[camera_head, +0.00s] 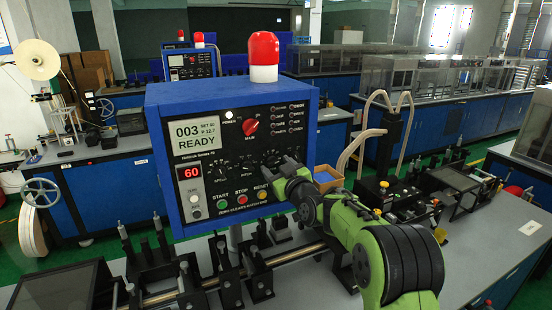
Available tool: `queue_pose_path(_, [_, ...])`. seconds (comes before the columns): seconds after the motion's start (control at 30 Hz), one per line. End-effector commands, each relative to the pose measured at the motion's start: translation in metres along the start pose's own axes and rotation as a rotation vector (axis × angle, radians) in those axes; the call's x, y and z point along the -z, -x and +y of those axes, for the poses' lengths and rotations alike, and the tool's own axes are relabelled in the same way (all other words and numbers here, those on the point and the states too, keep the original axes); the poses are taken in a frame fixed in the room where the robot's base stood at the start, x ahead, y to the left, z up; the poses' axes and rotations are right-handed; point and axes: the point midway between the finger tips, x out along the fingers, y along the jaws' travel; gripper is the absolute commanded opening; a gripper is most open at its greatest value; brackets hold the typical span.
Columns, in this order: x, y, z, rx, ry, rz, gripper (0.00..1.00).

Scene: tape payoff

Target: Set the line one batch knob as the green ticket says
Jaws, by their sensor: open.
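A row of black knobs runs across the panel, with one knob (221,172) clear to see at the left of the row. The small labels are too blurred for me to tell which knob is the batch knob. My gripper (284,170) is open at the right end of this row, and it partly hides the panel there. Contact with a knob cannot be told. I can make out no green ticket.
A red lamp (263,50) tops the box. A red knob (250,127), a red 60 readout (190,173) and START, STOP and RESET buttons are on the panel. A rail with black fixtures (260,275) lies in front. A similar box (192,66) stands behind.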

Motion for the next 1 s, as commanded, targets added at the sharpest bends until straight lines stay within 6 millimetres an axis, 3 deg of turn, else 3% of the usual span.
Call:
queue_pose_path(0.13, [0.0008, -0.0136, 0.0002, 0.0, 0.0, -0.001, 0.63])
queue_pose_path(0.4, [-0.0009, -0.0149, -0.0001, -0.001, 0.0, -0.001, 0.61])
queue_pose_path(0.77, [-0.001, -0.0146, 0.0, -0.001, 0.0, -0.001, 0.07])
queue_pose_path(1.0, [-0.0023, -0.0146, -0.0003, -0.001, 0.022, -0.001, 0.07])
